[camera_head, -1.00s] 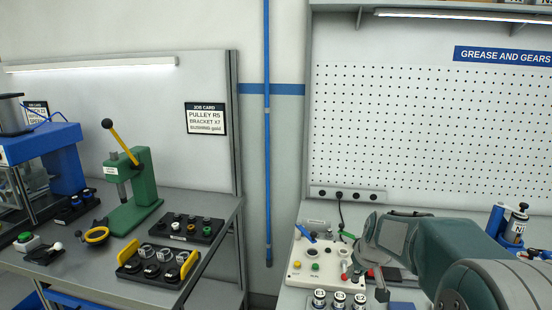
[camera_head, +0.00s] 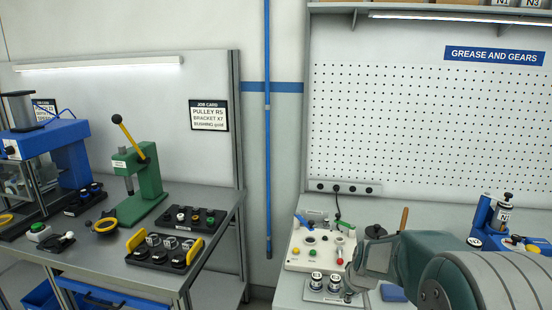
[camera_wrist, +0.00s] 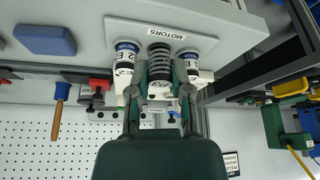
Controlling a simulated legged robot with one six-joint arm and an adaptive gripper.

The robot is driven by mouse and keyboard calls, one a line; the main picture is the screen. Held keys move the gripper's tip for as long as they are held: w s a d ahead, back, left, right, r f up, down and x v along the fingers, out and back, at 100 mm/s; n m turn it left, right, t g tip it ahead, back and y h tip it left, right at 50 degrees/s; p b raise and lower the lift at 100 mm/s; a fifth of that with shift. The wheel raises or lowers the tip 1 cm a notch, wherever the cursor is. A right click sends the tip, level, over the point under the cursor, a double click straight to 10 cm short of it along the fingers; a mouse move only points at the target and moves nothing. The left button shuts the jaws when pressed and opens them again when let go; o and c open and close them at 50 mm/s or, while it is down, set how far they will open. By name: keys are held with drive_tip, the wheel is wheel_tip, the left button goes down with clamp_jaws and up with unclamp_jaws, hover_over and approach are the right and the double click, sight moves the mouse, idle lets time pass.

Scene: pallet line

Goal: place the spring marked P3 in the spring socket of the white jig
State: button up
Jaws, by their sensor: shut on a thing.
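My gripper (camera_wrist: 161,88) is shut on a dark ribbed coil spring (camera_wrist: 160,62), which sits between its fingers in the wrist view. The mark on the spring is too small to read for certain. In the head view my arm hides the spring, and the gripper is low, in front and to the right of the jig. In the wrist view my gripper covers most of the jig.
A tray (camera_wrist: 117,23) labelled MOTORS stands close to the gripper, with white-and-black motors (camera_head: 316,280) on it. A blue block (camera_head: 393,293) lies right of it. A green press (camera_head: 143,180) stands on the left bench, across a gap between the benches.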

drive_tip(key=s+a+f+m, duration=0.1)
drive_tip(key=s+a+f, duration=0.1)
drive_tip(key=f, duration=1.2)
drive_tip(key=shift+a+m+h, duration=0.3)
drive_tip(key=shift+a, duration=0.3)
